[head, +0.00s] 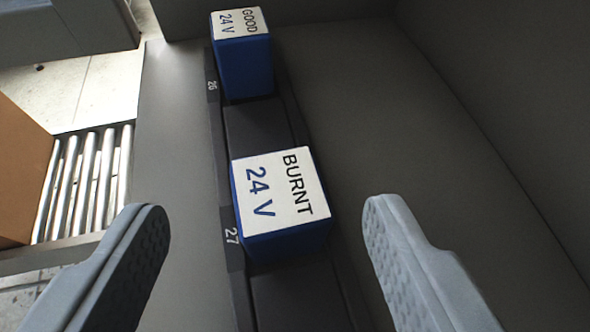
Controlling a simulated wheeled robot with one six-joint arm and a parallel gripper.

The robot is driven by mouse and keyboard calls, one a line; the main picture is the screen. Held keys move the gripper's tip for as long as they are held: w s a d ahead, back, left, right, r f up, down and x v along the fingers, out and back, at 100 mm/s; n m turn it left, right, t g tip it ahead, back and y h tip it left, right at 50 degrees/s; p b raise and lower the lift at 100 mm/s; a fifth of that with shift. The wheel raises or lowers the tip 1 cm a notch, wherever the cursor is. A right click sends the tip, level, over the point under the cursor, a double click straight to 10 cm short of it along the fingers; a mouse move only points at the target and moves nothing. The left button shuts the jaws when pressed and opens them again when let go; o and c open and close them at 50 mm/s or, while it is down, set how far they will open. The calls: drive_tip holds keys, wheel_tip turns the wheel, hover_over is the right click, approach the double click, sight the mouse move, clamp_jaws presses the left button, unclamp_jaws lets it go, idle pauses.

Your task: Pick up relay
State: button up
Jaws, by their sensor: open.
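A blue relay with a white top marked "BURNT 24 V" (281,190) sits on a dark rail (262,130) near the middle of the head view, beside the number 27. A second blue relay marked "GOOD 24 V" (242,55) sits farther back on the same rail, near the number 26. My gripper (262,225) is open and empty. Its two grey fingers stand apart, one to the left and one to the right of the burnt relay, with a gap on both sides. Neither finger appears to touch it.
The rail is fixed inside a grey cabinet with a bare panel (420,130) and a side wall (530,110) at the right. At the left lie a roller conveyor (85,180) and a brown box (20,170). Bare rail lies between the relays and in front of the burnt one.

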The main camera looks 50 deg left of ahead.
sight(278, 171)
drive_tip(key=shift+w+x, duration=0.25)
drive_tip(key=shift+x, duration=2.7)
drive_tip(key=shift+d, duration=0.15)
drive_tip(key=c, duration=1.2)
